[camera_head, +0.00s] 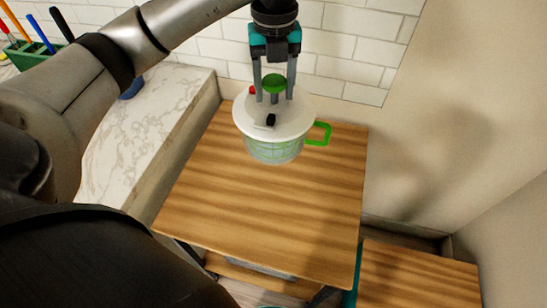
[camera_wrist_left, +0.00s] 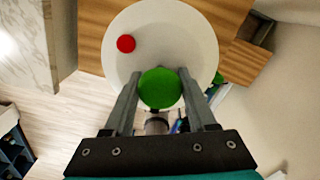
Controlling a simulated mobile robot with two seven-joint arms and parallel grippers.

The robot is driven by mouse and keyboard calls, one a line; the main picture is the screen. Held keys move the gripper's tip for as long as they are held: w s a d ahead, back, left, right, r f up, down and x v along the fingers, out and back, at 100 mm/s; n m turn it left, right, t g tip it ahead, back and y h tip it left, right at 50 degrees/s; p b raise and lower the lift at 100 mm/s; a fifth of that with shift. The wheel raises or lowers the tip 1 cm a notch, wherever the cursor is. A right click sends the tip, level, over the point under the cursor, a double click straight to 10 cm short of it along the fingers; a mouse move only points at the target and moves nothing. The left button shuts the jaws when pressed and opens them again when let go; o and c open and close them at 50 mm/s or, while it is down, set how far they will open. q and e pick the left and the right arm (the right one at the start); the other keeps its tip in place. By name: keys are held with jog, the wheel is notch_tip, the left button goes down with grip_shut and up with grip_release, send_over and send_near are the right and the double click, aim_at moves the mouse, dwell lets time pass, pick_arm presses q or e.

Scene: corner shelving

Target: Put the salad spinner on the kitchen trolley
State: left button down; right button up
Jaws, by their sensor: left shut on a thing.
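The salad spinner (camera_head: 272,150) has a clear bowl with a green side handle, a white lid and a green knob on top. My left gripper (camera_head: 275,97) points down and is shut on the green knob. In the left wrist view the white lid of the spinner (camera_wrist_left: 160,35) fills the top middle, with the gripper (camera_wrist_left: 160,76) at its green knob. The spinner looks upright over the back part of the wooden top of the kitchen trolley (camera_head: 260,210). I cannot tell whether its base touches the wood. My right gripper is not in view.
A marble counter (camera_head: 140,135) stands left of the trolley, with a green utensil holder (camera_head: 35,55) at its far left. A tiled wall (camera_head: 345,50) is close behind. A lower wooden surface (camera_head: 415,280) lies at the right. The trolley top's front half is clear.

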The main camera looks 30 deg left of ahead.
aim_at(274, 102)
pick_arm(q)
notch_tip(274, 102, down, 14)
jog(key=shift+f, duration=0.1)
notch_tip(274, 102, down, 4)
jog(key=shift+r+b, duration=0.15)
jog(key=shift+b, duration=0.2)
jog(key=shift+c, duration=1)
grip_release()
jog(key=shift+f, duration=0.2)
jog(key=shift+r, duration=0.15)
notch_tip(274, 102, up, 12)
jog(key=shift+r, duration=0.1)
